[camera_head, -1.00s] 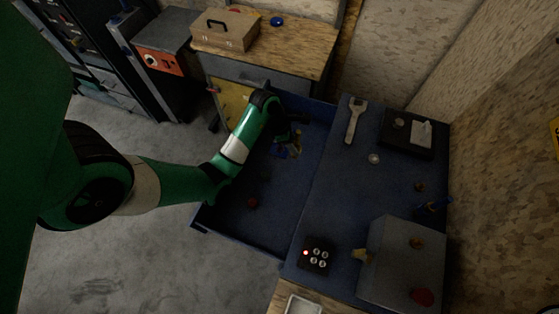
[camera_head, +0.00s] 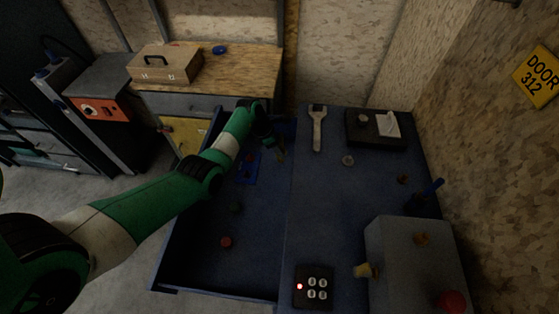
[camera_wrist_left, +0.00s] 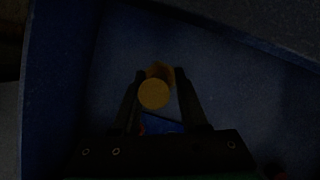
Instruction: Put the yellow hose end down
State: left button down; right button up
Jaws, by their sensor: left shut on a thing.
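The yellow hose end (camera_wrist_left: 154,94) is held between the two dark fingers of my left gripper (camera_wrist_left: 160,76) in the left wrist view. Its round face points toward the wrist camera. In the head view my left gripper (camera_head: 276,146) is at the far end of the open blue drawer, near its right side. The yellow hose end (camera_head: 281,156) shows there only as a small dim patch at the fingers. I cannot tell whether it touches the drawer floor. My right gripper is not in view.
The blue drawer (camera_head: 205,262) holds a blue item (camera_head: 247,170), a red round piece (camera_head: 226,242) and a dark green one (camera_head: 236,208). The worktop right of it carries a wrench (camera_head: 318,128), a button box (camera_head: 314,287) and a grey box (camera_head: 408,262). The drawer's near floor is mostly clear.

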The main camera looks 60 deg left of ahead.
pick_arm(q)
jog(key=f, duration=0.1)
jog(key=f+b, duration=0.2)
jog(key=shift+w+a+f, duration=0.1)
jog(key=shift+w+a, duration=0.15)
jog(key=shift+w, duration=0.05)
jog(key=shift+f+b, duration=0.35)
jog(key=shift+b, duration=0.05)
jog(key=shift+s, duration=0.1)
jog(key=shift+f, duration=0.1)
jog(key=shift+c, duration=2.2)
grip_release()
